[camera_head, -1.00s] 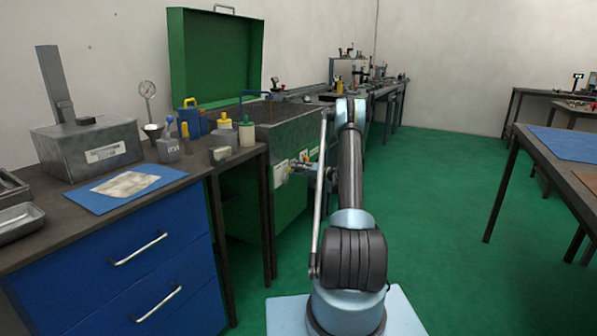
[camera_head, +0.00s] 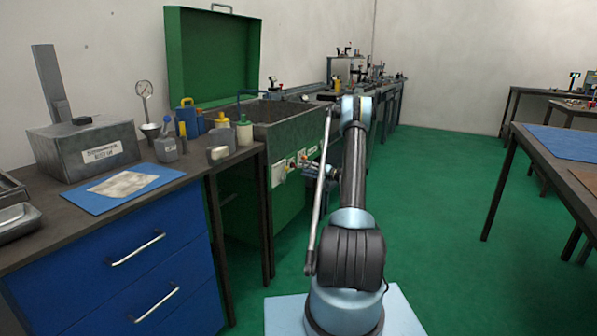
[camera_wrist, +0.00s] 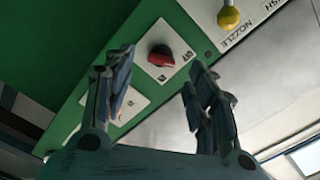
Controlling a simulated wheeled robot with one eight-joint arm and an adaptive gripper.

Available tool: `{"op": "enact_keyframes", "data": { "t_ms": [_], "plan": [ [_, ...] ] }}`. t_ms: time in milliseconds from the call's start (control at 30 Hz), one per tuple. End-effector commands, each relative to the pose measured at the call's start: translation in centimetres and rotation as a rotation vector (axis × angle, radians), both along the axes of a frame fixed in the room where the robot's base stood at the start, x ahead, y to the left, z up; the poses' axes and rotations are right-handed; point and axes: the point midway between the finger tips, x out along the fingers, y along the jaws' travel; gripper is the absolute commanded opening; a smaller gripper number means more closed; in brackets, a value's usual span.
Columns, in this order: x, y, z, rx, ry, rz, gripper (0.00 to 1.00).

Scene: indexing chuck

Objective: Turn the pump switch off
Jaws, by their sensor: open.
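A red rotary knob (camera_wrist: 160,58) with a dark base sits on a white labelled plate on a green panel in the wrist view. My gripper (camera_wrist: 155,85) is open and empty. Its two fingers reach up from below, with the knob beyond and between their tips, apart from them. A second white plate (camera_wrist: 128,107) is partly hidden behind the left finger. In the head view my gripper (camera_head: 310,170) is beside the front of the green washing tank (camera_head: 238,205); the knob is too small to make out.
A yellow ball knob (camera_wrist: 228,17) beside a NOZZLE label is right of the red knob. A workbench (camera_head: 60,232) with blue drawers stands left. Another table (camera_head: 515,150) is at right. Green floor (camera_head: 430,220) between is clear.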

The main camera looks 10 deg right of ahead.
Motion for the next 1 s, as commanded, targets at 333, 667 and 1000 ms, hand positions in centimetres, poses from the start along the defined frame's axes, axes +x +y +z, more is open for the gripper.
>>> {"op": "enact_keyframes", "data": {
  "t_ms": [333, 667, 1000],
  "plan": [
    [-3.3, -4.7, -0.1, -0.001, 0.001, -0.002, 0.52],
    [-4.0, -5.5, -0.1, -0.001, 0.001, 0.000, 0.52],
    [-4.2, -4.8, 1.0, -0.016, 0.014, 0.007, 0.52]
  ]
}}
